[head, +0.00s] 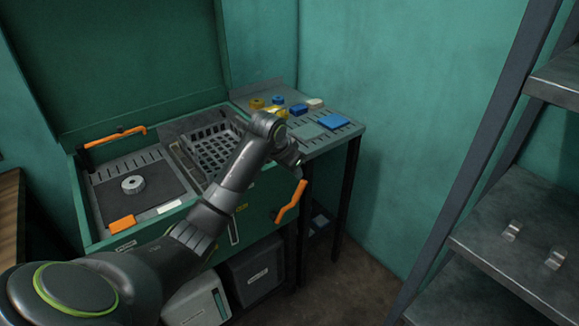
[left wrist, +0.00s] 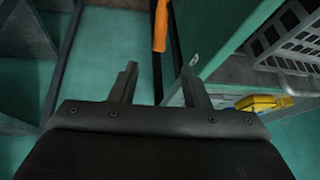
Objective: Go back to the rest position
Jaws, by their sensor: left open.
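My left arm comes in from the lower left of the head view and reaches across the front of the green workbench. Its gripper (head: 293,160) is by the bench's right front corner, and its fingers are hard to make out there. In the left wrist view my left gripper (left wrist: 160,78) is open, with two dark fingers apart and nothing between them. My right gripper is in neither view.
An orange handle (head: 290,202) sticks out at the bench front, close below my left gripper. A grey basket (head: 212,150) and a round metal part (head: 133,184) are on the bench. A side table (head: 345,137) holds blue and yellow items. Metal shelves (head: 520,215) stand at right.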

